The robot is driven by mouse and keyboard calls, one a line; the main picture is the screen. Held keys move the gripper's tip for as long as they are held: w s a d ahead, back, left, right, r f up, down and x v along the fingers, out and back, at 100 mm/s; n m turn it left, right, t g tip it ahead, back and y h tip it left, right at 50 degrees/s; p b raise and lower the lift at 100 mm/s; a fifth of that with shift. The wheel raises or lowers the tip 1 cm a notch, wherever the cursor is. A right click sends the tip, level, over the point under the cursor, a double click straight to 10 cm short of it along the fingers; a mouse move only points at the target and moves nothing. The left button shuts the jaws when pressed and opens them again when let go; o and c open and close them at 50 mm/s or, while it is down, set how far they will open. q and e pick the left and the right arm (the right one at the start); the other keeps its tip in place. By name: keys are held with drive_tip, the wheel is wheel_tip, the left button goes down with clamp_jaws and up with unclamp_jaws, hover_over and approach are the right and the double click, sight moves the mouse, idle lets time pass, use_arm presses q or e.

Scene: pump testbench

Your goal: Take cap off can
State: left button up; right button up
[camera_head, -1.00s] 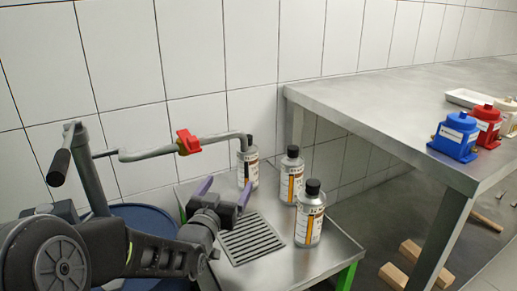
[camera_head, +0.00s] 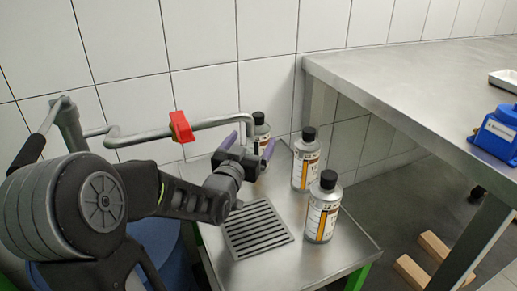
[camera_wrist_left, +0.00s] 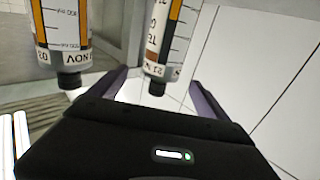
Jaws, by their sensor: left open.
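Three silver cans with black caps and orange-white labels stand upright on a small metal table. The back can (camera_head: 262,131) is partly hidden by my left gripper (camera_head: 249,144), which is open with purple fingers spread in front of it. The middle can (camera_head: 306,166) stands to its right, and the front can (camera_head: 322,214) is nearest. In the left wrist view, one can (camera_wrist_left: 166,38) shows between the open fingers of the left gripper (camera_wrist_left: 158,95), its black cap (camera_wrist_left: 156,88) pointing down in the picture. Another can (camera_wrist_left: 62,30) is at the left. My right gripper is out of view.
A grey pipe with a red valve handle (camera_head: 181,127) runs behind the left gripper, its end close to the back can. A drain grate (camera_head: 257,230) lies in the small table (camera_head: 300,260). A larger steel bench (camera_head: 420,80) stands right, with a blue container (camera_head: 498,134).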

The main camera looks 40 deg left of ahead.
sight(257, 129)
use_arm(q)
drive_tip(key=shift+b+x, duration=0.5)
drive_tip(key=shift+x, duration=2.1)
drive_tip(key=shift+a+r, duration=0.1)
clamp_jaws()
